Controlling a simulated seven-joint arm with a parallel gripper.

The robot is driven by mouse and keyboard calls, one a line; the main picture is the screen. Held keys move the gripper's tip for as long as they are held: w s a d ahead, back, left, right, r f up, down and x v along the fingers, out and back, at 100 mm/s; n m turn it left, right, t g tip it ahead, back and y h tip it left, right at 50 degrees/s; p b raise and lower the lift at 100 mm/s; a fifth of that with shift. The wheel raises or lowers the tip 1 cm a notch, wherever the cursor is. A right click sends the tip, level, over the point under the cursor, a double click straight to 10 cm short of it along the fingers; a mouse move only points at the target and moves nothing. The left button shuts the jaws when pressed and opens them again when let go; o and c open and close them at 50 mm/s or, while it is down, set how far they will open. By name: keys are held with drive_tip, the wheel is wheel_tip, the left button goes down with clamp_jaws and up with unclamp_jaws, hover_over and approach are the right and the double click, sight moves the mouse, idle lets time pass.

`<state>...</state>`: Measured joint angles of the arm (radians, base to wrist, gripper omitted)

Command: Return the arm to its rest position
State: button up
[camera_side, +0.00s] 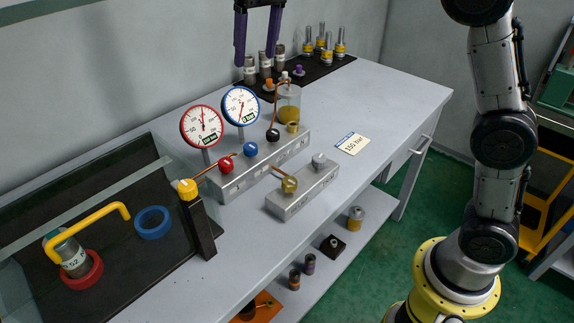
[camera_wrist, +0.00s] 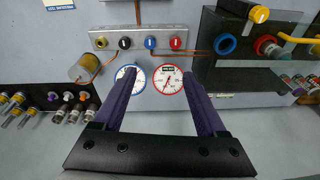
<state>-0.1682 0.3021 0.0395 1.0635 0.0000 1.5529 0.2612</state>
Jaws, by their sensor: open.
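My gripper (camera_side: 255,54) hangs at the top of the side view, above the back of the bench, with its two purple fingers apart and nothing between them. In the wrist view my gripper (camera_wrist: 160,76) is also open and empty. The fingers overlap the red-rimmed gauge (camera_wrist: 170,82) and the blue-rimmed gauge (camera_wrist: 131,76) in that picture. Most of my arm's upper part is outside the side view.
The bench (camera_side: 402,92) holds a valve block (camera_side: 262,160) with a red gauge (camera_side: 201,127) and a blue gauge (camera_side: 240,106). Grey cylinders (camera_side: 250,70) stand on a black mat behind. A clear panel (camera_side: 90,205) fronts the dark tray with a blue ring (camera_side: 153,222).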

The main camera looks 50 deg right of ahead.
drive_tip(key=s+d+r+t, duration=0.1)
drive_tip(key=s+d, duration=0.2)
drive_tip(key=s, duration=0.7)
drive_tip(key=s+d+t, duration=0.1)
drive_tip(key=s+d, duration=0.3)
drive_tip(key=s, duration=0.5)
drive_tip(key=s+f+n+t, duration=0.1)
drive_tip(key=s+f, duration=0.9)
drive_tip(key=f, duration=0.4)
drive_tip(key=shift+s+d, duration=0.25)
drive_tip(key=shift+d, duration=0.15)
drive_tip(key=shift+r, duration=0.1)
